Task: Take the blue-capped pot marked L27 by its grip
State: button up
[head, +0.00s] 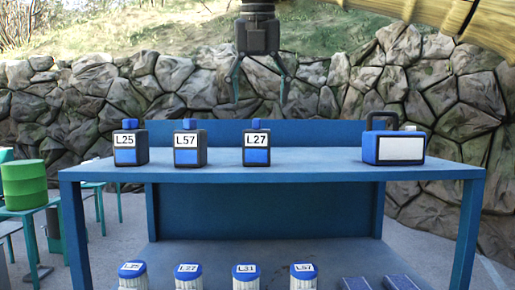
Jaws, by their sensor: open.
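Two things bear the mark L27. A dark block-shaped container with a blue top piece and blue lower front, labelled L27 (257,156), stands upright on the blue table's top. A white ribbed pot with a blue cap labelled L27 (188,278) stands on the lower shelf, second from the left; its bottom is cut off by the picture edge. My gripper (259,102) hangs pointing down, its two fingers apart and empty. In the picture it is just above the L27 block, not touching it; the depth between them is hard to tell.
The blue table (320,174) also holds blocks marked L25 (128,149) and L57 (190,149), and a blue case (385,147) with a dark handle at right. Other blue-capped pots (245,276) and blue flat items (397,283) are below. Green drum (24,184) at left.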

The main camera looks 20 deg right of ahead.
aim_at(257, 129)
jog(key=x, duration=0.3)
jog(key=shift+d+p, duration=0.2)
jog(key=shift+p, duration=0.15)
jog(key=shift+w+a+f+p, duration=0.2)
jog(key=shift+f+p, duration=0.3)
jog(key=shift+f, duration=0.05)
jog(key=shift+p+x, duration=1)
jog(key=shift+x, duration=1.25)
jog(key=shift+s+a, duration=0.1)
jog(key=shift+a, duration=0.1)
jog(key=c, duration=1.2)
jog(key=shift+c, duration=0.2)
jog(key=shift+r, duration=0.1)
